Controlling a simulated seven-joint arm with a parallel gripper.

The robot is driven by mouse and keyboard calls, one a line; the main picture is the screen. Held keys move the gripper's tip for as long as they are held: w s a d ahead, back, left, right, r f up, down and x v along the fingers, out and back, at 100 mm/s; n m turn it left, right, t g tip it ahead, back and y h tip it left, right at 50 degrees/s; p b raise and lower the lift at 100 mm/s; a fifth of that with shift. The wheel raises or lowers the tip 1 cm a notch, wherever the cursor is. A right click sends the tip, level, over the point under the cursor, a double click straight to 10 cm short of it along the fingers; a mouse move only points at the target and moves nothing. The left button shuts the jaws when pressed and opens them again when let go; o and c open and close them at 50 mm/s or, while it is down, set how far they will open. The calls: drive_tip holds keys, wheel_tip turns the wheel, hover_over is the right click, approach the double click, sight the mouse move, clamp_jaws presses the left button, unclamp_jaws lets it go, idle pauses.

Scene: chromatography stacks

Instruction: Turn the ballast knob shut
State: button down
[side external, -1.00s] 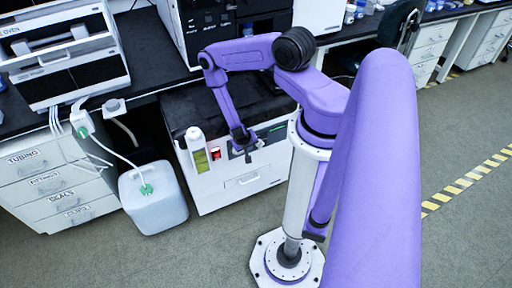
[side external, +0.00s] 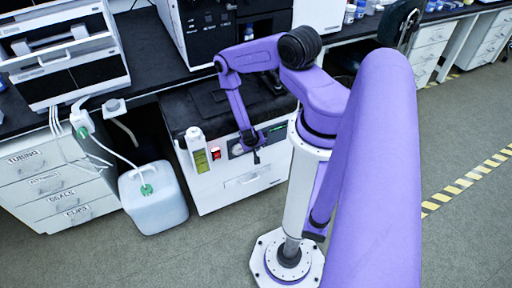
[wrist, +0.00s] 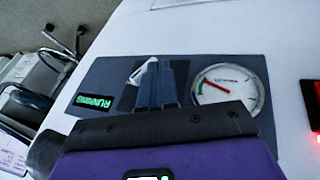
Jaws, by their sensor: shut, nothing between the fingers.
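The ballast knob appears to be the white piece (wrist: 142,70) on a dark square of the grey panel (wrist: 100,75) in the wrist view. My gripper (wrist: 158,68) is in front of it, its fingers together and empty, and hides part of it. Whether the fingers touch the knob I cannot tell. A round gauge (wrist: 230,86) with a red needle is right of the fingers. A green display reading RUNNING (wrist: 94,102) is to the left. In the side view my gripper (side external: 256,159) is at the front of the white pump cabinet (side external: 219,190); the knob is not discernible there.
A white jug (side external: 154,208) with tubing stands on the floor to the left. Floor in front of the cabinet is clear.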

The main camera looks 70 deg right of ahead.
drive_tip(key=shift+s+d+f, duration=0.1)
drive_tip(key=shift+d+f, duration=0.05)
drive_tip(key=shift+f, duration=0.15)
drive_tip(key=shift+w+a+f, duration=0.2)
drive_tip(key=shift+a+f, duration=0.05)
drive_tip(key=shift+f, duration=0.45)
idle(0.8)
drive_tip(key=shift+r, duration=0.2)
idle(1.2)
drive_tip(key=w+a+r, duration=0.3)
drive_tip(key=a+r, duration=0.5)
drive_tip(key=r, duration=0.3)
drive_tip(key=s+d+f+h, duration=0.1)
drive_tip(key=s+d+f, duration=0.2)
drive_tip(key=d+f, duration=0.5)
drive_tip(key=shift+f, duration=0.7)
idle(0.4)
